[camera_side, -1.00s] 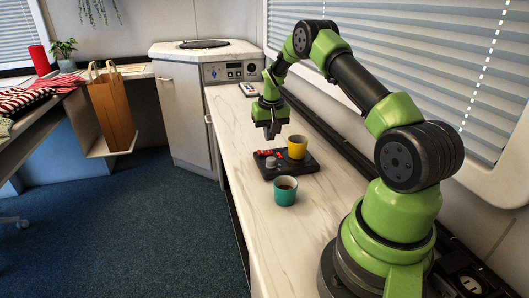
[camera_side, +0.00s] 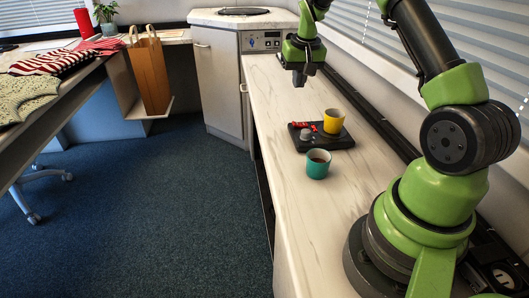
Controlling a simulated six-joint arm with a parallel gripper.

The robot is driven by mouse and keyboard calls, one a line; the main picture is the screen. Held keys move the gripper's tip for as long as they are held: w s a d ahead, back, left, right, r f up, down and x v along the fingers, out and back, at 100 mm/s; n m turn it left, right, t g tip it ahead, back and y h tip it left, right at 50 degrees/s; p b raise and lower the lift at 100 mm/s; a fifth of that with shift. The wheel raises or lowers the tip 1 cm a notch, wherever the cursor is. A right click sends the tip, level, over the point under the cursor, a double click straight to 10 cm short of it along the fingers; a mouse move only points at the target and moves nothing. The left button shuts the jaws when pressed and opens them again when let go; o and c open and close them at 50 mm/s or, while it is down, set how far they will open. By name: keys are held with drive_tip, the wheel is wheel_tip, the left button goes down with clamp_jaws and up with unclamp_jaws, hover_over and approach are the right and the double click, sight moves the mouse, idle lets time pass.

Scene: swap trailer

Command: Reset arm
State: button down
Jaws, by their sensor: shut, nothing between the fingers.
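My gripper (camera_side: 299,78) is shut and empty. It hangs pointing down above the white marbled counter (camera_side: 285,105), clear of everything on it. A yellow mug (camera_side: 334,121) stands upright on the right part of the board. A teal mug (camera_side: 318,164) with dark liquid in it stands upright on the counter in front of the board. Neither mug is touched by my gripper.
A cabinet (camera_side: 217,85) with a control panel (camera_side: 263,41) stands at the counter's far end. A dark rail (camera_side: 376,119) runs along the counter's window side. A paper bag (camera_side: 149,75), a red cylinder (camera_side: 84,23) and folded clothes (camera_side: 62,57) are at the left.

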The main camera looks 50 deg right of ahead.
drive_tip(key=s+a+r+n+t, duration=0.1)
drive_tip(key=s+a+r, duration=0.2)
drive_tip(key=a+r, duration=0.45)
drive_tip(key=s+a+r+n+t, duration=0.1)
drive_tip(key=s+a+r+t, duration=0.15)
drive_tip(key=a+r, duration=0.5)
drive_tip(key=s+a+n+t+y, duration=0.1)
drive_tip(key=s+a+n+y, duration=0.1)
drive_tip(key=s+a, duration=0.9)
drive_tip(key=s+y, duration=0.1)
drive_tip(key=s, duration=0.3)
drive_tip(key=shift+t, duration=0.35)
drive_tip(key=shift+s+a, duration=0.1)
